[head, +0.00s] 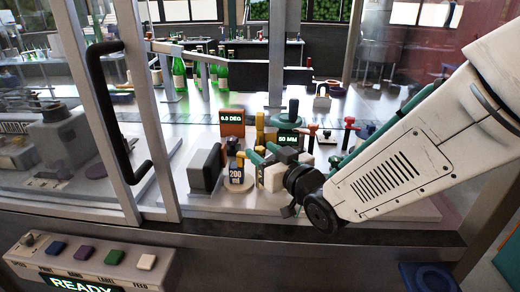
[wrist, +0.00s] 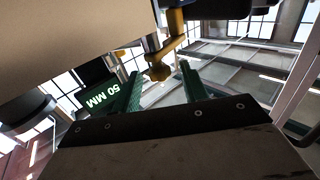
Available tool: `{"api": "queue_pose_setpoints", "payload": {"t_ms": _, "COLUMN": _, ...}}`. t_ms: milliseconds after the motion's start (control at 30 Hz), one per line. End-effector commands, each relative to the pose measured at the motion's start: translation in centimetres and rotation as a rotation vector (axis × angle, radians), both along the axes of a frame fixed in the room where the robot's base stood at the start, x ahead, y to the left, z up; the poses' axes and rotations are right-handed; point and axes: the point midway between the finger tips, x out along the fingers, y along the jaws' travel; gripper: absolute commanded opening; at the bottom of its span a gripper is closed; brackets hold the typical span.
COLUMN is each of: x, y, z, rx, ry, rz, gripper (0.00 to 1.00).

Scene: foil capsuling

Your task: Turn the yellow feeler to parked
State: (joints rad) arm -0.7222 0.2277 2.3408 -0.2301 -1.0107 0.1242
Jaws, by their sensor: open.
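The yellow feeler (wrist: 176,48) shows in the wrist view as a bent arm with a rounded knob at its lower end. It hangs by a short steel post under a pale body. My gripper (wrist: 160,70) is open, with one green finger on each side of the knob; I cannot tell whether either touches it. In the head view my gripper (head: 258,155) reaches in from the right among the small fixtures. A yellow piece (head: 240,158) shows by the fingertips, and a yellow upright (head: 260,127) stands behind. The feeler's full shape is hidden there.
A grey block (head: 207,168) stands left. Red-handled clamps (head: 311,130) stand right. Green bottles (head: 222,70) stand behind.

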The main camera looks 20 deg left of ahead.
Motion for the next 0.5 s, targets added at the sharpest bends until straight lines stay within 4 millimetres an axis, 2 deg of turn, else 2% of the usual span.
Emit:
{"api": "queue_pose_setpoints", "payload": {"t_ms": 200, "x": 1.2, "y": 1.6, "z": 0.0, "rx": -0.001, "ry": 0.000, "rz": 0.001, "gripper": 0.44}}
{"api": "queue_pose_setpoints", "payload": {"t_ms": 467, "x": 1.3, "y": 1.7, "z": 0.0, "rx": -0.001, "ry": 0.001, "rz": 0.000, "gripper": 0.44}}
{"api": "queue_pose_setpoints", "payload": {"t_ms": 500, "x": 1.3, "y": 1.7, "z": 0.0, "rx": -0.001, "ry": 0.001, "rz": 0.000, "gripper": 0.38}}
